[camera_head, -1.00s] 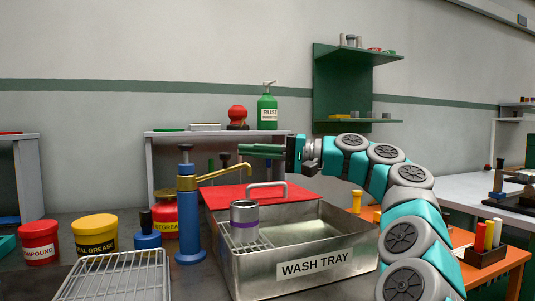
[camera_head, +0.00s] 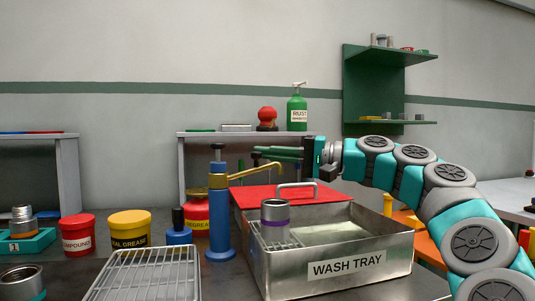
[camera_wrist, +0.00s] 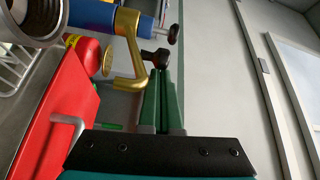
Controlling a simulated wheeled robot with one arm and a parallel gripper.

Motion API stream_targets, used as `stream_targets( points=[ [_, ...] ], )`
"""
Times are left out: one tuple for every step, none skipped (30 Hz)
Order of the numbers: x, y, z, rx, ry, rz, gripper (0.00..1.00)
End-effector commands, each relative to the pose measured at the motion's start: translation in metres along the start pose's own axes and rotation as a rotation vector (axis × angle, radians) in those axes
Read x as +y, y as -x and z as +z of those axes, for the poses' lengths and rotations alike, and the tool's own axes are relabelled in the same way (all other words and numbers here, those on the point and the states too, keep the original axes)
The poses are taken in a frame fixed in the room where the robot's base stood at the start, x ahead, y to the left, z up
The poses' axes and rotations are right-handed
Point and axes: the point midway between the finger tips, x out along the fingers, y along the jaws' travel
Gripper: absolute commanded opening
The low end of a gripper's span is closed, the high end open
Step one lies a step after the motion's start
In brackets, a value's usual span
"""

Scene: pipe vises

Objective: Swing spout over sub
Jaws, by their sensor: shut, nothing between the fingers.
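A blue pump (camera_head: 220,225) stands left of the wash tray. Its brass spout (camera_head: 256,170) reaches right, with its bent tip above the back of the tray area. In the wrist view the spout (camera_wrist: 128,48) lies just left of the green fingertips. A metal sub (camera_head: 275,211) with a purple band stands upright on a wire rack at the tray's left end. My gripper (camera_head: 258,152) is shut and empty, its green fingers pointing left behind and just above the spout. The wrist view shows the closed fingers (camera_wrist: 163,78); whether they touch the spout, I cannot tell.
The wash tray (camera_head: 390,250) has a red lid (camera_head: 262,192) with a metal handle behind it. A wire rack (camera_head: 150,275), compound tub (camera_head: 77,236) and grease tub (camera_head: 130,230) stand to the left. A shelf (camera_head: 190,150) stands behind.

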Motion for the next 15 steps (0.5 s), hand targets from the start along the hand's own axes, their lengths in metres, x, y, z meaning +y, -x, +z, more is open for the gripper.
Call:
stream_targets(
  points=[
    [0.0000, 0.0001, 0.0002, 0.000, 0.000, 0.000, 0.00],
    [0.0000, 0.0001, 0.0001, 0.000, 0.000, 0.000, 0.00],
    [0.0000, 0.0001, 0.0000, 0.000, 0.000, 0.000, 0.00],
    [0.0000, 0.0001, -0.0001, 0.001, 0.000, 0.000, 0.00],
    [0.0001, 0.0001, -0.0001, 0.001, 0.000, 0.000, 0.00],
    [0.0001, 0.0001, -0.0002, 0.001, 0.000, 0.000, 0.00],
    [0.0001, 0.0001, -0.0002, 0.001, 0.000, 0.000, 0.00],
    [0.0001, 0.0002, -0.0003, 0.001, 0.000, 0.000, 0.00],
    [0.0001, 0.0002, -0.0002, 0.002, 0.000, 0.000, 0.00],
    [0.0002, 0.0003, 0.0001, 0.003, 0.000, 0.000, 0.00],
    [0.0001, 0.0005, 0.0005, 0.006, 0.000, 0.000, 0.00],
    [-0.0001, 0.0009, 0.0013, 0.011, 0.000, 0.000, 0.00],
    [-0.0002, 0.0012, 0.0019, 0.018, 0.000, 0.000, 0.00],
    [-0.0004, 0.0019, 0.0026, 0.027, 0.000, 0.000, 0.00],
    [-0.0003, 0.0028, 0.0039, 0.039, 0.001, 0.003, 0.00]
  ],
)
